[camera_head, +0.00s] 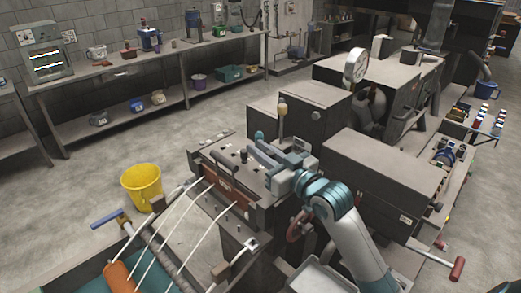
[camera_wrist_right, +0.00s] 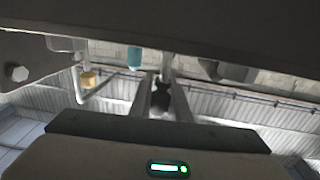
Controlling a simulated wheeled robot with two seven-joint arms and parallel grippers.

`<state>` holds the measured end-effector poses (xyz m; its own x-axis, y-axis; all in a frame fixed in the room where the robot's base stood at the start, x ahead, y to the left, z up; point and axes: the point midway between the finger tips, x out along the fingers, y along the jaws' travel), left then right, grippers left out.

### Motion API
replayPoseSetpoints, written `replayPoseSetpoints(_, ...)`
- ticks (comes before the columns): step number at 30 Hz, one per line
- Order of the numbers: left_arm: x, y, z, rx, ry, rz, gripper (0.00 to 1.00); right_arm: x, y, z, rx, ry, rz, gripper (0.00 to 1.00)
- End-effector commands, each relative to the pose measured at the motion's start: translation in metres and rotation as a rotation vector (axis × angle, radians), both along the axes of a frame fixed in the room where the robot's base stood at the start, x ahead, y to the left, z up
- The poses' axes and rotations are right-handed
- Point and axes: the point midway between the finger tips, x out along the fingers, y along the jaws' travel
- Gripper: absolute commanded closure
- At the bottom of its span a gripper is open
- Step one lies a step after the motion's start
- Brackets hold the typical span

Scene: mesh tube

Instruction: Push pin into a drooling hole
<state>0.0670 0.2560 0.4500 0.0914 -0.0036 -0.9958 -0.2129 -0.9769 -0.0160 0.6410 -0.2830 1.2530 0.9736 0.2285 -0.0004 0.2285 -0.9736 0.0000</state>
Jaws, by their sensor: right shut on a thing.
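My right gripper (camera_head: 256,152) reaches in from the right over the dark metal block (camera_head: 228,137) of the machine. In the right wrist view its two fingers (camera_wrist_right: 163,92) are closed around a small dark pin (camera_wrist_right: 162,84). In the head view a short black pin-like piece (camera_head: 244,156) stands at the fingertips; I cannot tell if it is the held one. A row of small dark holes or pegs shows on the block's top. The exact hole and the pin's lower end are hidden or too small to tell. My left gripper is not in view.
A teal knob (camera_head: 259,136) stands just behind the gripper. White cords (camera_head: 180,222) run from the block to an orange roller (camera_head: 121,277). A yellow bucket (camera_head: 142,186) stands on the floor. Grey machine housings (camera_head: 384,172) crowd the right side.

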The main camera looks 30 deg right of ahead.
Motion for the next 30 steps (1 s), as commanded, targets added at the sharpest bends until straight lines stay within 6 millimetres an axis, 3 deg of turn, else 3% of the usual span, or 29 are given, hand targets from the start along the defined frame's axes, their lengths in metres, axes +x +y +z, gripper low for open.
replayPoseSetpoints(30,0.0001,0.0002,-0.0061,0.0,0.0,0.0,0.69,0.0,0.0,-0.0105,0.0,0.0,0.0,1.0)
